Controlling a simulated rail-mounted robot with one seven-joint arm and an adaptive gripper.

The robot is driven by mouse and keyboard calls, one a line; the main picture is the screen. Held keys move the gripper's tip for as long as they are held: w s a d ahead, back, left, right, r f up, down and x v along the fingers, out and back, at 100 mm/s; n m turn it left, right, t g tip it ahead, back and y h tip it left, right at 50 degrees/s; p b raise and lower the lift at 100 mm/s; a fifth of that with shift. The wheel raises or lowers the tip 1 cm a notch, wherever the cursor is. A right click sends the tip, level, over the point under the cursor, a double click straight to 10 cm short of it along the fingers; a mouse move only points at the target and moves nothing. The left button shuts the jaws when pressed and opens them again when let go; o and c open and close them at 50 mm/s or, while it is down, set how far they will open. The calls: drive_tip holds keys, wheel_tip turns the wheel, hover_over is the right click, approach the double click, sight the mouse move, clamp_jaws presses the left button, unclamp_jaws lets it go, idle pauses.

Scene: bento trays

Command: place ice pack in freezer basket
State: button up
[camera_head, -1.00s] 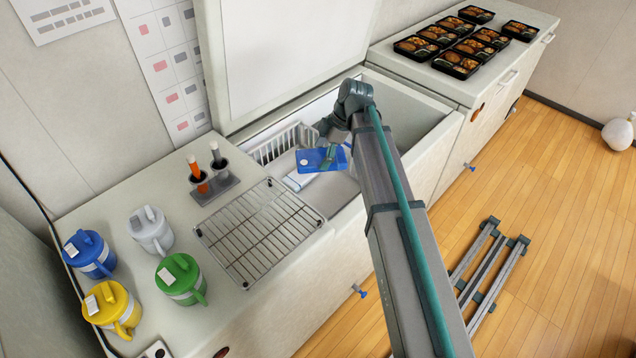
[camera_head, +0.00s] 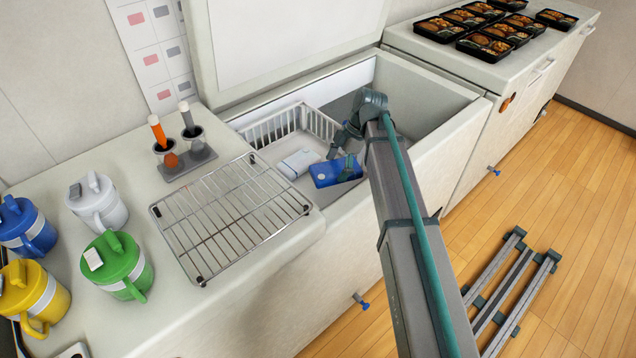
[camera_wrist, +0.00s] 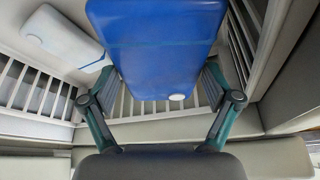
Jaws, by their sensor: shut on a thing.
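The blue ice pack (camera_head: 334,172) is held by my gripper (camera_head: 345,160) over the front right part of the white wire freezer basket (camera_head: 272,128), inside the open chest freezer. In the wrist view the blue pack (camera_wrist: 155,45) fills the upper middle, between the two fingers of my gripper (camera_wrist: 158,85), which is shut on it. Basket bars (camera_wrist: 40,95) show below and beside it. A white pack (camera_head: 299,163) lies in the basket, left of the blue one; it also shows in the wrist view (camera_wrist: 62,40). I cannot tell whether the blue pack touches the basket floor.
A wire rack (camera_head: 232,215) lies on the counter left of the freezer opening. The raised lid (camera_head: 285,45) stands behind. Green (camera_head: 118,267), white (camera_head: 97,203), blue and yellow jugs stand at left. Bento trays (camera_head: 485,46) sit on the far right counter.

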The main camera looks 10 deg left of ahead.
wheel_tip(320, 180, down, 10)
drive_tip(key=shift+r, duration=0.1)
idle(0.4)
drive_tip(key=shift+f, duration=0.2)
drive_tip(key=o, duration=1.3)
drive_tip(key=shift+r, duration=0.1)
drive_tip(key=p+v, duration=0.6)
drive_tip(key=v, duration=0.6)
drive_tip(key=shift+a+r, duration=0.1)
drive_tip(key=shift+r, duration=0.05)
